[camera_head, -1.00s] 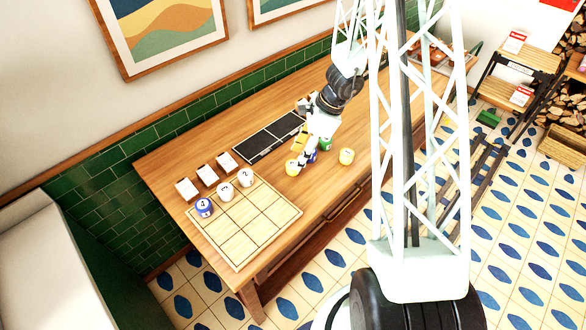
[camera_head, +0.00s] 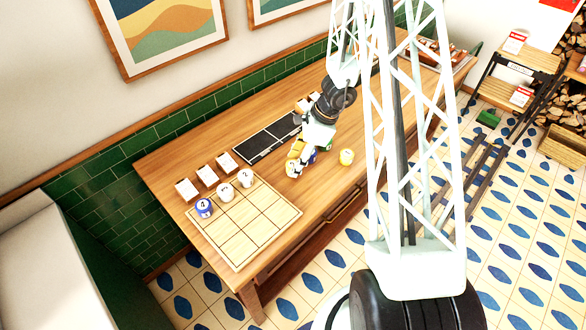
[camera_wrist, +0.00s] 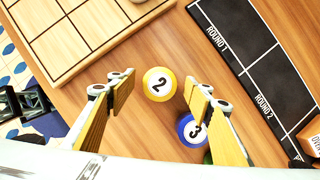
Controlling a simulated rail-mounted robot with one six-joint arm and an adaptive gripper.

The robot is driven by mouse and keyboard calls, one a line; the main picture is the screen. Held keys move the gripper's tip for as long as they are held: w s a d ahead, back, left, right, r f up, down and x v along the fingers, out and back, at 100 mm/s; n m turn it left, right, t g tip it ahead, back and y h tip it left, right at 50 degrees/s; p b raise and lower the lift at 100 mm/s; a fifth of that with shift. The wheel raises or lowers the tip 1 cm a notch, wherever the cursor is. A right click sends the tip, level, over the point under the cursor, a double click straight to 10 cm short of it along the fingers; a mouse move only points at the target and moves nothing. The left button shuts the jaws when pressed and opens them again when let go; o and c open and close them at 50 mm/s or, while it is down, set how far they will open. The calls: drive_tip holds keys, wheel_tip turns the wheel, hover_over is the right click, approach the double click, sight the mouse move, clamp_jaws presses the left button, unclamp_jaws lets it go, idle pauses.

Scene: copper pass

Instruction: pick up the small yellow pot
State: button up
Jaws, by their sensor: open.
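A yellow pot marked 2 (camera_wrist: 159,84) stands on the wooden table, in the gap between my fingertips in the wrist view and apart from both. My gripper (camera_wrist: 158,92) is open and empty, with yellow pads on both fingers; in the head view my gripper (camera_head: 294,168) is low over the table and largely hides this pot.
A blue pot marked 3 (camera_wrist: 188,130) is close beside the right finger, with a sliver of green pot (camera_wrist: 207,158) behind it. A gridded board (camera_head: 240,238) holds several pots at left. A black mat marked with rounds (camera_wrist: 232,35) lies nearby.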

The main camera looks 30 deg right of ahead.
drive_tip(key=shift+x, duration=0.9)
drive_tip(key=c, duration=1)
